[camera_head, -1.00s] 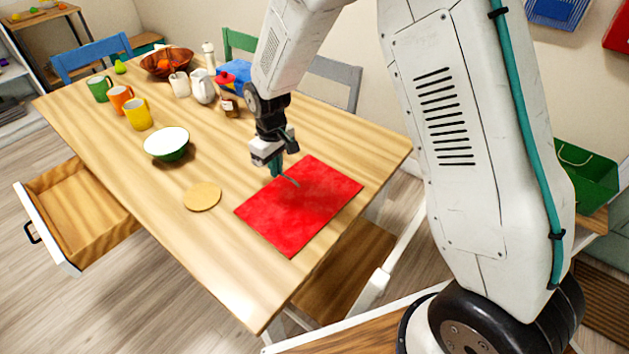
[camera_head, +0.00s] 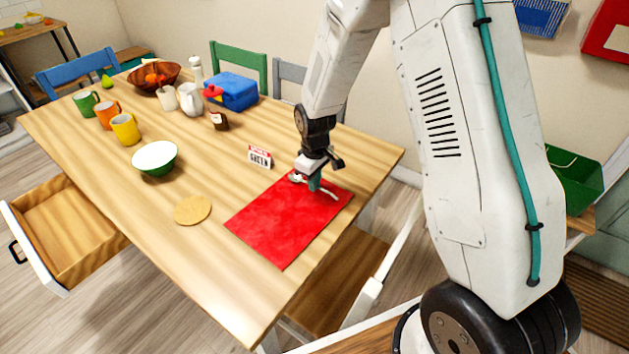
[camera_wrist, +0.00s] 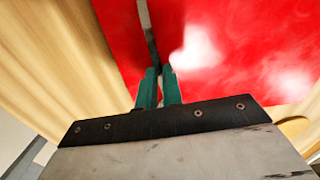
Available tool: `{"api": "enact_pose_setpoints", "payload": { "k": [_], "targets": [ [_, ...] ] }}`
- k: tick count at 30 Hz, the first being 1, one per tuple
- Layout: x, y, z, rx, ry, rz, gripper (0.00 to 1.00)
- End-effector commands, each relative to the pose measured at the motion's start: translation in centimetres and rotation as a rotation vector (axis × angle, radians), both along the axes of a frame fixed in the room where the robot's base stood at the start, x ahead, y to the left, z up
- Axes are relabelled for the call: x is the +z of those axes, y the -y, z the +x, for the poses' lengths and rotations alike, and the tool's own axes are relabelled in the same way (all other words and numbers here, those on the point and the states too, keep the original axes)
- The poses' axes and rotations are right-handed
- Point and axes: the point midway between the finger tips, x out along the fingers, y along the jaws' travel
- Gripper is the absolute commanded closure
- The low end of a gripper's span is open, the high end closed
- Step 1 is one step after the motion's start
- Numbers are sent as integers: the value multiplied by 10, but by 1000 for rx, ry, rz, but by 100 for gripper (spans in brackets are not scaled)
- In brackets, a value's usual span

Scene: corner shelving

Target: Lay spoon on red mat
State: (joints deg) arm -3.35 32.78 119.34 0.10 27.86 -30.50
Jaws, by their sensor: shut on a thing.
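The red mat (camera_head: 283,228) lies flat on the wooden table near its right side. My gripper (camera_head: 314,187) is over the mat's far right part, pointing down. It is shut on the spoon (camera_head: 331,194), a thin pale piece that shows on both sides of the fingers. In the wrist view the green fingertips (camera_wrist: 158,84) pinch the spoon's grey strip (camera_wrist: 148,30), with the red mat (camera_wrist: 230,40) behind it. I cannot tell whether the spoon touches the mat. Part of the spoon is hidden by the fingers.
A small sign reading "GREEN" (camera_head: 260,157) stands just behind the mat. A round coaster (camera_head: 193,210), a green bowl (camera_head: 155,158) and several mugs stand to the left. A blue box (camera_head: 232,92) is at the back. An open drawer (camera_head: 62,230) juts out at the left.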

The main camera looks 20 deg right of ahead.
Motion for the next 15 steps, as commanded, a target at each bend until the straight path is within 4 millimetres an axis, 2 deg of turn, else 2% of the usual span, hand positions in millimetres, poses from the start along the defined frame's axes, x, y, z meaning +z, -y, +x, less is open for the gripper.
{"api": "enact_pose_setpoints", "payload": {
  "k": [9,12,15],
  "targets": [
    [-2,0,0,0,1,1,100],
    [-2,0,1,0,2,0,70],
    [-2,0,0,0,1,0,70]
  ]
}}
